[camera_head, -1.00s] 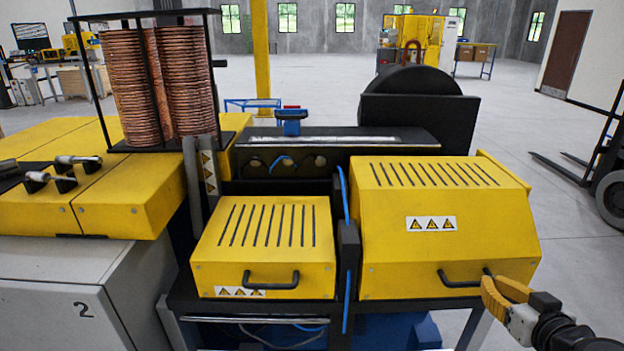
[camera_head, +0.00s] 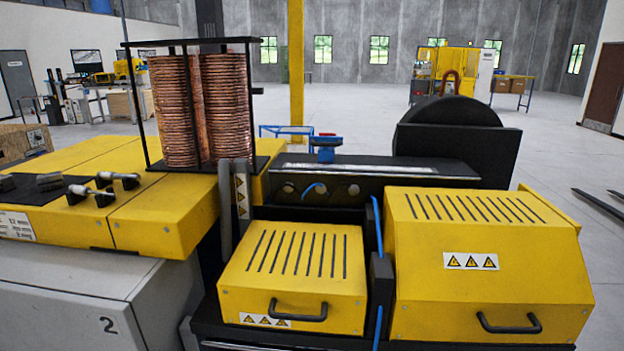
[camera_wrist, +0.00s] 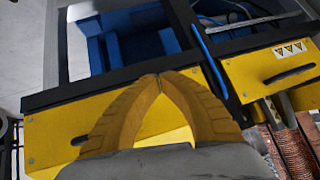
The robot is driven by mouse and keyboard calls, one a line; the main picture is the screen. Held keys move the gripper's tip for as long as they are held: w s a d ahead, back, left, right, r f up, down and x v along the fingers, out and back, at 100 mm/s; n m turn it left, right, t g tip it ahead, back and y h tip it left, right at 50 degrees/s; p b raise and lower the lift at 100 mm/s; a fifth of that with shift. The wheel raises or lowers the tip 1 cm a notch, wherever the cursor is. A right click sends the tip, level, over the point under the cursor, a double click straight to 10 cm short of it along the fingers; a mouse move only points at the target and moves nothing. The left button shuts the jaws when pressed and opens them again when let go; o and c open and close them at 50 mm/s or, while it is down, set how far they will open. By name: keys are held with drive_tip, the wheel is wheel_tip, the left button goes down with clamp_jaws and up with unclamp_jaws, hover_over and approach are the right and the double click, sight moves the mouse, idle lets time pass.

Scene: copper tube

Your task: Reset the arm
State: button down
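My gripper (camera_wrist: 158,80) shows in the wrist view as two yellow ribbed fingers. Their tips meet, with nothing visible between them. It is out of sight in the head view. Behind the fingers in the wrist view is the large yellow cover (camera_wrist: 50,128), with part of its dark handle at the left. In the head view this large cover (camera_head: 480,255) is at the right, closed, with its black handle (camera_head: 509,324) on the front. The smaller yellow cover (camera_head: 290,262) beside it is also closed. I cannot tell how far my fingertips are from the cover.
A rack of copper tube coils (camera_head: 203,110) stands at the back left on a yellow housing (camera_head: 165,215). A grey cabinet (camera_head: 70,290) is below it. A blue object (camera_wrist: 130,40) shows under the machine in the wrist view. Open floor (camera_head: 555,150) lies to the right.

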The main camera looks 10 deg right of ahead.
drive_tip(key=a+r+n+g, duration=0.1)
drive_tip(key=a+r, duration=0.2)
drive_tip(key=a, duration=0.4)
drive_tip(key=a+r+g, duration=0.1)
drive_tip(key=a+r, duration=0.1)
drive_tip(key=a, duration=0.5)
drive_tip(key=shift+a+r+n+h, duration=0.15)
drive_tip(key=shift+r+n+h, duration=0.15)
drive_tip(key=shift+r+n, duration=0.1)
drive_tip(key=shift+s, duration=0.1)
